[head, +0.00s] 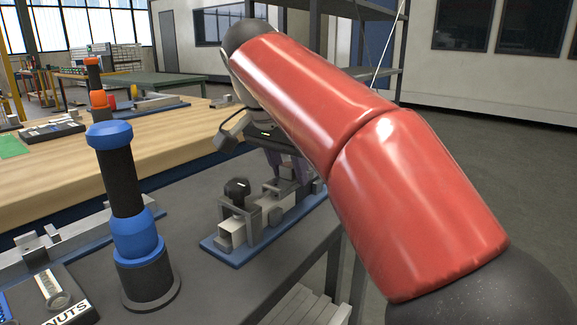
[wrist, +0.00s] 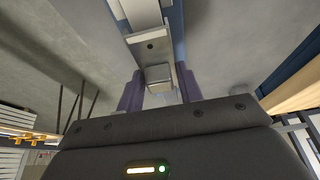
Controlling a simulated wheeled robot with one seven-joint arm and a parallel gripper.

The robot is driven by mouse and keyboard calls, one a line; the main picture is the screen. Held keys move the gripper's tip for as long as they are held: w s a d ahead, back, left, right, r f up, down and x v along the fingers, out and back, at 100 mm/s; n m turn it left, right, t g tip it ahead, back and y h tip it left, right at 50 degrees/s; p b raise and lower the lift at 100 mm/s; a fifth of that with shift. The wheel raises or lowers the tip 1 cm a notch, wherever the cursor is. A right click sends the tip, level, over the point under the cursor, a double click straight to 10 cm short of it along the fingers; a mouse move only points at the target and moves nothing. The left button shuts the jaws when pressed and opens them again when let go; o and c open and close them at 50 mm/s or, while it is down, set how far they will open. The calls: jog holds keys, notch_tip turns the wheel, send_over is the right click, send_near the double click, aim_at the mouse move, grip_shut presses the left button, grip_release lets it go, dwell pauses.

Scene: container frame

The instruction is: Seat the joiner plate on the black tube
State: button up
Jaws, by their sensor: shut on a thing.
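My gripper (head: 288,167) reaches down over the right end of a fixture on the grey bench, partly hidden by my arm. In the wrist view its two purple fingers (wrist: 159,92) are shut on a small light grey piece, which I take to be the joiner plate (wrist: 159,74). A grey block with a dark hole (wrist: 150,45) lies just beyond it; I cannot tell if they touch. The fixture (head: 232,232) has grey blocks and a black knob (head: 237,190) on a blue base. I cannot pick out the black tube for certain.
A tall black post with blue collars (head: 124,185) stands left of the fixture on a round base. A tray marked NUTS (head: 72,308) and a grey rail (head: 80,236) are at the left. A wooden bench (head: 165,145) lies behind. Bare bench (head: 205,285) shows in front.

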jog(key=shift+f+b, duration=0.65)
jog(key=shift+f, duration=0.2)
dwell(0.5)
jog(key=o, duration=1.7)
jog(key=shift+c, duration=0.2)
jog(key=shift+r, duration=0.1)
notch_tip(320, 180, up, 2)
jog(key=p, duration=0.2)
jog(key=shift+r+p, duration=0.2)
jog(key=shift+p, duration=0.15)
jog(key=shift+r+p, duration=0.35)
jog(key=shift+r, duration=1.85)
